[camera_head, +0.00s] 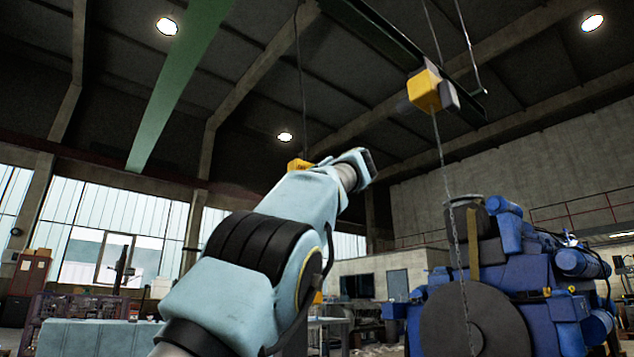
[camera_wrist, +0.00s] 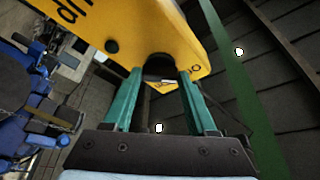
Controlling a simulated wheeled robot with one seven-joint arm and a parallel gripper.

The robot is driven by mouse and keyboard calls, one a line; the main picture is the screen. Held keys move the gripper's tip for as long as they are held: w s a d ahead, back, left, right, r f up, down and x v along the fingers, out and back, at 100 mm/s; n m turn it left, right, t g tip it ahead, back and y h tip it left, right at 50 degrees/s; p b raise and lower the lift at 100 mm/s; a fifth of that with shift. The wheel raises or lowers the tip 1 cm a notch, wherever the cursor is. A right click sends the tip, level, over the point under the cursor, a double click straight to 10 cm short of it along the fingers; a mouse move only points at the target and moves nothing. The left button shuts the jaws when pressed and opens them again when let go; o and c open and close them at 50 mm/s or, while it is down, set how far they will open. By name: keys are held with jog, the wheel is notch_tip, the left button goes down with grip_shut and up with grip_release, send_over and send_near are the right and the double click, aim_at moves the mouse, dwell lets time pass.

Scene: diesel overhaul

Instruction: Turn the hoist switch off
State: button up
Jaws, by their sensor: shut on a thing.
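The yellow hoist control box (camera_wrist: 145,28) fills the top of the wrist view, tilted, with black lettering and a small black button (camera_wrist: 111,46). A dark round knob (camera_wrist: 158,62), apparently the switch, sits on its lower part. My gripper (camera_wrist: 160,74) has its two teal fingers on either side of this knob and is shut on it. Which way the switch points cannot be read. In the head view a piece of the yellow box (camera_head: 298,165) shows behind my arm, below a hanging cable (camera_head: 300,75); my fingers are hidden there.
A yellow hoist (camera_head: 424,90) hangs from a dark overhead beam (camera_head: 385,40), its chain (camera_head: 452,215) running down in front of a blue diesel engine (camera_head: 480,280) at right. A green beam (camera_head: 180,80) crosses overhead. Low benches and windows stand at left.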

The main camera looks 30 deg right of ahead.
dwell(0.3)
jog(key=o, duration=1.4)
jog(key=shift+c, duration=0.2)
jog(key=b+v, duration=0.6)
jog(key=v, duration=0.4)
jog(key=shift+s+b, duration=0.3)
jog(key=shift+s, duration=0.05)
jog(key=shift+s+a+f, duration=0.1)
jog(key=shift+f, duration=0.05)
